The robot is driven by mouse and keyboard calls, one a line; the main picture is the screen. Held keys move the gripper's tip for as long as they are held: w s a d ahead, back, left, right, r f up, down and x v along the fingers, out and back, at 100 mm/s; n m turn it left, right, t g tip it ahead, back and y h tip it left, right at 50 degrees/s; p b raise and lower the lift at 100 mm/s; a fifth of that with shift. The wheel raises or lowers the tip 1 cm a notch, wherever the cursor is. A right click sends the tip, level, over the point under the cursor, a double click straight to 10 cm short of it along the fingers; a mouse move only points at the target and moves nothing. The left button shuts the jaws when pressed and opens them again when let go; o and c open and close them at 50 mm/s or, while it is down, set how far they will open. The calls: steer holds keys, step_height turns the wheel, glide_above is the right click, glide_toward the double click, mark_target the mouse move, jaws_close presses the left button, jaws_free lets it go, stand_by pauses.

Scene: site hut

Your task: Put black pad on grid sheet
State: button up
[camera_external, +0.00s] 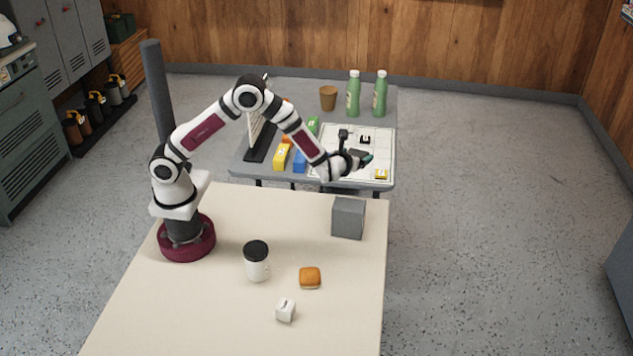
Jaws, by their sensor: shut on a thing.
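The grid sheet (342,172) is a white sheet with thin lines, lying on the grey far table. My gripper (367,159) is over the middle of the sheet, shut on a small dark thing that I take to be the black pad. The fingers hide most of it, and a teal bit shows at the tip. I cannot tell whether it touches the sheet. A small black-and-white block (365,139) sits on the sheet behind my gripper, and a yellow block with a white mark (382,174) sits near its front right corner.
Two green bottles (353,94) and a brown cup (328,98) stand at the far table's back. Yellow (282,157), blue (299,162) and green things are left of the sheet. The near cream table holds a grey box (348,218), lidded mug (256,262), bun (310,278) and white block (285,310).

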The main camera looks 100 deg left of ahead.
steer(key=a+m+t, duration=0.1)
steer(key=a+t, duration=0.1)
steer(key=a, duration=0.7)
steer(key=shift+h, duration=0.3)
steer(key=a+f, duration=0.3)
steer(key=s+a+f, duration=0.1)
steer(key=a+f, duration=0.3)
steer(key=s+a+f, duration=0.1)
steer(key=a+f, duration=0.3)
steer(key=shift+s+f, duration=0.1)
step_height(320, 180, down, 4)
steer(key=shift+a+f, duration=0.1)
